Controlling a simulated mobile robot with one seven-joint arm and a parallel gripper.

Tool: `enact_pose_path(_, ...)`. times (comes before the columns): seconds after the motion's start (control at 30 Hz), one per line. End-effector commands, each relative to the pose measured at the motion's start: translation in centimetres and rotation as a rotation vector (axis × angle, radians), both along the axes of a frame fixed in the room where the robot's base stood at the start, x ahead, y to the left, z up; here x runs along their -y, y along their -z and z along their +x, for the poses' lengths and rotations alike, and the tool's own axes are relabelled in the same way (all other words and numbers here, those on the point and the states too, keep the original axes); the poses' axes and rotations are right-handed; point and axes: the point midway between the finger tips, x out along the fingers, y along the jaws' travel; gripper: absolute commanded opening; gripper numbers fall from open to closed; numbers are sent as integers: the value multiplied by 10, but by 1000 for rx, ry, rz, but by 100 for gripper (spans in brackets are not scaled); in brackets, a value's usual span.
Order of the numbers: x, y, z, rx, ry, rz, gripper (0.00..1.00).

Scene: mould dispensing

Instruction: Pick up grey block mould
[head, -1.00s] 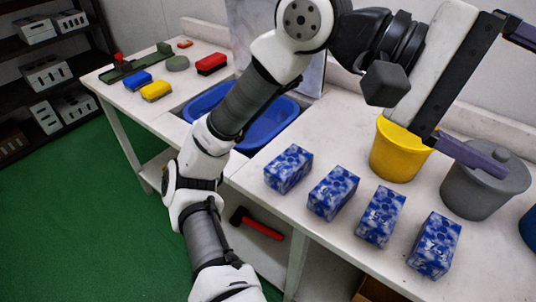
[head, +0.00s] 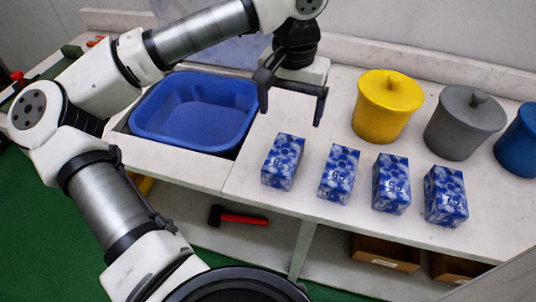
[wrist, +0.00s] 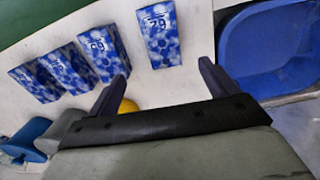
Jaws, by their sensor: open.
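No plain grey block mould shows clearly in the current views. My gripper (head: 291,110) is open and empty, pointing down above the worktop between the blue tub and the yellow pot; its fingers also show in the wrist view (wrist: 164,78). Several blue-and-white patterned blocks with number marks stand in a row along the worktop's front. The leftmost block (head: 283,162) is nearest my gripper, just in front of it and apart from it. In the wrist view this block (wrist: 160,35) lies beyond the fingers, roughly between their directions.
A blue tub (head: 195,112) is set into the bench left of my gripper. Lidded yellow (head: 386,107), grey (head: 462,125) and blue (head: 522,142) pots stand at the back right. A red-handled hammer (head: 238,216) and cardboard boxes (head: 385,252) lie on the shelf below.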

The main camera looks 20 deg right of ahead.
Motion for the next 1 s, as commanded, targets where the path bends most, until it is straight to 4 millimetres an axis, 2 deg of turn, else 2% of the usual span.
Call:
enact_pose_path(0.13,-2,16,1,0,4,13,85)
enact_pose_path(0.4,-2,67,0,-2,3,8,85)
enact_pose_path(0.73,-4,95,-1,-1,3,6,85)
enact_pose_path(1.0,-8,133,-3,-1,3,7,85)
